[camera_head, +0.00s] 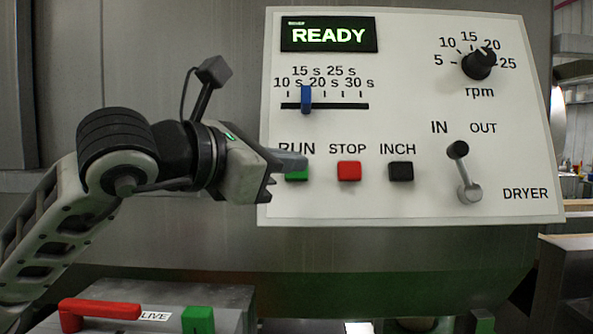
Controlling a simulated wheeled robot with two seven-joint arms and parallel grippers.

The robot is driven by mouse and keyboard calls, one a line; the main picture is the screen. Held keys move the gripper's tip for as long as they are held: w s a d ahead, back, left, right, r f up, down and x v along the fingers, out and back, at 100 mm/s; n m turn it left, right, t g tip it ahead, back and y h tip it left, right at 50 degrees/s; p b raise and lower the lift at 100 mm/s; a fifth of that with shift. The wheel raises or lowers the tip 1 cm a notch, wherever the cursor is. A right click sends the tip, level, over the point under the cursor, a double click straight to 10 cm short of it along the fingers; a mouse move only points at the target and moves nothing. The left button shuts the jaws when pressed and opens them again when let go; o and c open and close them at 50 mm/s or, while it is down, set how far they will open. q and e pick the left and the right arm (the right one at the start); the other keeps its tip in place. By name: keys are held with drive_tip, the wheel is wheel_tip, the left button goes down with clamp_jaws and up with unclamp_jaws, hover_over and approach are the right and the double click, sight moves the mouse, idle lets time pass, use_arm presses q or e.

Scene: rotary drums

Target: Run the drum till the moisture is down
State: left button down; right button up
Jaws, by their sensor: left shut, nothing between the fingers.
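A white control panel (420,209) faces me. Its screen (329,36) reads READY in green. The blue slider (306,98) sits at about the 15 s mark. The rpm knob (478,65) points near 20. The dryer lever (463,172) is tilted up towards IN. My left gripper (291,161) is shut and empty, its fingertips over the upper part of the green RUN button (297,175); I cannot tell whether they touch it. The red STOP button (349,171) and black INCH button (401,171) are uncovered. My right gripper is out of view.
Below left is a grey box (233,297) with a red handle (100,309), a LIVE label (155,316) and a green block (198,320). A large grey metal surface (170,45) lies behind the panel. The space before the panel's right half is clear.

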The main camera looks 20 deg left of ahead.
use_arm(q)
drive_tip(key=w, duration=0.1)
drive_tip(key=w+f, duration=0.1)
drive_tip(key=shift+w+a+b, duration=0.3)
drive_tip(key=shift+a+b, duration=0.05)
drive_tip(key=shift+b, duration=0.05)
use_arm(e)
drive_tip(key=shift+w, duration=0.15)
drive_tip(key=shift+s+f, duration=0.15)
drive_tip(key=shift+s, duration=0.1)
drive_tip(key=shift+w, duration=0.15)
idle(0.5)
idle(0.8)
use_arm(q)
drive_tip(key=shift+w+a+f+b, duration=0.1)
drive_tip(key=shift+w+b, duration=0.2)
drive_tip(key=shift+w, duration=0.05)
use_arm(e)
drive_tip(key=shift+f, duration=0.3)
